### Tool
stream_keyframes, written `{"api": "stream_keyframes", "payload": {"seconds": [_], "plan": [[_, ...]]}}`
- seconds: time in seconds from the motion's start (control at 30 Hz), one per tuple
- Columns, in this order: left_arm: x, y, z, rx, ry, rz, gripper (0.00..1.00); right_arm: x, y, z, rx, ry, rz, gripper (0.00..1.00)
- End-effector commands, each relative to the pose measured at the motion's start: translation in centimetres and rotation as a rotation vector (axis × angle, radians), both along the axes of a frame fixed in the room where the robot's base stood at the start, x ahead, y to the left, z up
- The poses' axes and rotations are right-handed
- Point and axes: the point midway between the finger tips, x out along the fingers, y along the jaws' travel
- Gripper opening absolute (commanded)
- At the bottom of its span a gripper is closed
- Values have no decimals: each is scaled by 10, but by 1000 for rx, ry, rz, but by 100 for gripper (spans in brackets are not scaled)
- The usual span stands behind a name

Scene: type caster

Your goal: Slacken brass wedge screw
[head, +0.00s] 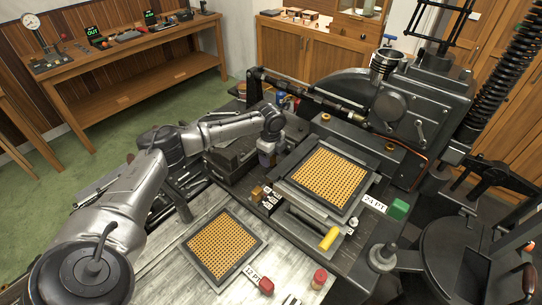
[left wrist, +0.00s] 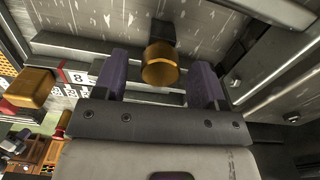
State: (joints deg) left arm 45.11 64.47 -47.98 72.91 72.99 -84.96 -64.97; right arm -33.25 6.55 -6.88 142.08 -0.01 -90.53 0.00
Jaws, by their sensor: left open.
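A brass screw head (left wrist: 160,66), round and shiny on a dark stem, shows in the left wrist view. It lies between the two dark purple fingers of my left gripper (left wrist: 161,82), with a gap on each side. The fingers are open and do not appear to touch it. In the head view my left gripper (head: 266,158) is at the left side of the tray holding the framed grid of brass type (head: 328,174); the screw between the fingers is hidden there. My right gripper is not in view.
A brass block (left wrist: 30,88) and number tags (left wrist: 76,78) lie beside the gripper. A second type grid (head: 221,244) lies on the bench, near a 12 PT tag and red knob (head: 266,285). A green knob (head: 398,208) and yellow handle (head: 329,238) stand right of the gripper.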

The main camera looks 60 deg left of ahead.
Motion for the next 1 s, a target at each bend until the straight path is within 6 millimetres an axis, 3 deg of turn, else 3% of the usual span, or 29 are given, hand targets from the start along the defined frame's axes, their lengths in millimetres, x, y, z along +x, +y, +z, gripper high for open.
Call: {"api": "stream_keyframes", "payload": {"seconds": [0.23,0.73,1.0], "plan": [[0,0,0,0,0,0,64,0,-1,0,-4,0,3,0],[0,0,0,0,0,0,16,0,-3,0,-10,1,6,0],[0,0,3,-1,2,36,15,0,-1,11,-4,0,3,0]]}}
